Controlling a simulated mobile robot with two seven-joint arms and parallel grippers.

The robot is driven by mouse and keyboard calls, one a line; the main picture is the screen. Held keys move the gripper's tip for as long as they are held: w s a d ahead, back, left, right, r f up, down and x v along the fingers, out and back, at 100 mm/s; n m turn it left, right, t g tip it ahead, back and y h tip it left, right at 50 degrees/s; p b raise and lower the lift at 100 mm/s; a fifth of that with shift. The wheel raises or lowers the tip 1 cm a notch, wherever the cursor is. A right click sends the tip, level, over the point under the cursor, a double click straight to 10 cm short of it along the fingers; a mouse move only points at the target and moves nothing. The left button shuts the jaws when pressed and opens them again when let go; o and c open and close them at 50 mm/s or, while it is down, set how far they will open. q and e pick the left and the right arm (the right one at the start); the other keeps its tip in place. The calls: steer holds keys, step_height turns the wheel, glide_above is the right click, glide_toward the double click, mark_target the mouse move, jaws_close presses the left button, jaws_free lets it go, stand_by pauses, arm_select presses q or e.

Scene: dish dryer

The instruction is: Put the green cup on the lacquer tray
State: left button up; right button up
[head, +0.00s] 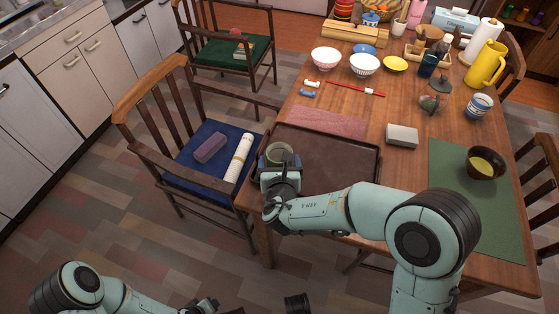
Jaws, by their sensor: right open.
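The green cup (279,151), pale green and round, shows at the left part of the dark brown lacquer tray (335,152) on the near left of the table. My right gripper (279,160) is open, with its jaws close around the cup. The gripper hides the cup's lower part, so I cannot tell whether its base touches the tray. My right forearm covers the tray's near right part. My left arm is low at the bottom left, and its gripper end is cut off by the bottom edge.
A pink mat (327,121) lies behind the tray, and a grey box (402,136) stands to its right. A brown bowl (484,164) sits on a green mat (450,190). Bowls, a yellow pitcher (487,64) and other tableware crowd the far side. A chair (185,170) stands left of the table.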

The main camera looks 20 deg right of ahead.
steer(key=p+v, duration=0.1)
steer(key=v, duration=1)
steer(key=shift+s+p, duration=0.15)
steer(key=shift+p, duration=0.25)
arm_select(q)
steer(key=s, duration=0.1)
steer(key=s+d+r, duration=0.1)
steer(key=s+r, duration=0.1)
steer(key=shift+d+g+h, duration=0.3)
